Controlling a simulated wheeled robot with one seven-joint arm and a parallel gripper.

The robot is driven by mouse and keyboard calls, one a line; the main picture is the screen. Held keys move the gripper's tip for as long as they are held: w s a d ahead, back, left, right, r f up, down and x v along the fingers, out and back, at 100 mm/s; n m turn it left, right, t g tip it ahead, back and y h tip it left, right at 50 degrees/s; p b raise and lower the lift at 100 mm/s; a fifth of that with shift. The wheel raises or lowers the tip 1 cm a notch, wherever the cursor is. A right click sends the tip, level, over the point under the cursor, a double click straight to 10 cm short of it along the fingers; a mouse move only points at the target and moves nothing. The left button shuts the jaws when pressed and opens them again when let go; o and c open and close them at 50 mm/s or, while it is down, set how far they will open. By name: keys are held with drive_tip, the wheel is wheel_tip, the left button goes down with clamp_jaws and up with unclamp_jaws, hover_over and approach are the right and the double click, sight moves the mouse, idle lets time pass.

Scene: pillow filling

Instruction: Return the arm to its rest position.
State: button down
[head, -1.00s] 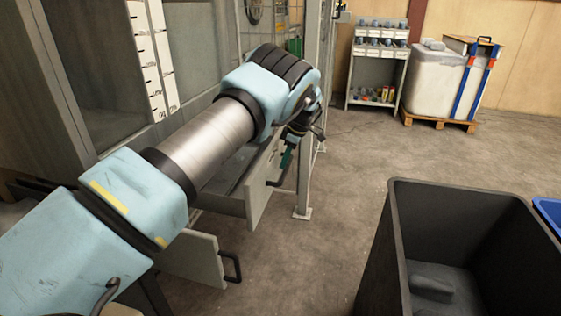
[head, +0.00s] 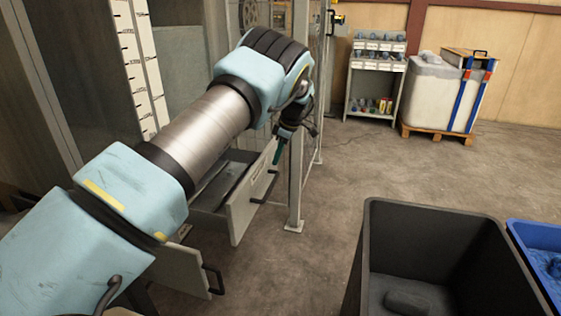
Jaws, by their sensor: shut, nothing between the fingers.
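My arm reaches from the lower left up toward the middle of the head view, bent at its elbow. My gripper (head: 279,150) hangs at the far end, small and partly hidden by the arm's own links. It is shut and holds nothing that I can see. It appears in front of or above the open upper drawer (head: 248,197) of the machine. I cannot tell how far it is from the drawer.
A lower drawer (head: 180,265) is open too. A dark grey bin (head: 385,216) stands at the lower right, with a blue bin (head: 530,232) beside it. A shelf rack (head: 374,113) and a white container (head: 430,97) stand at the back. The floor between is clear.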

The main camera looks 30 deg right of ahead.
drive_tip(key=shift+r, duration=0.2)
drive_tip(key=w+a+r+m+g+h, duration=0.15)
drive_tip(key=a+r, duration=0.25)
drive_tip(key=a, duration=0.9)
drive_tip(key=w+a+r+m, duration=0.15)
drive_tip(key=a+r, duration=0.25)
drive_tip(key=a, duration=0.9)
drive_tip(key=s+a+r+m+h, duration=0.1)
drive_tip(key=s+a+r+m, duration=0.15)
drive_tip(key=s+a, duration=0.75)
drive_tip(key=s+a+r+m, duration=0.1)
drive_tip(key=s+a+m, duration=0.3)
drive_tip(key=s+a, duration=0.65)
wheel_tip(320, 180, up, 15)
drive_tip(key=s+p, duration=0.1)
drive_tip(key=p, duration=1.4)
drive_tip(key=shift+s+a, duration=0.2)
drive_tip(key=shift+s, duration=0.15)
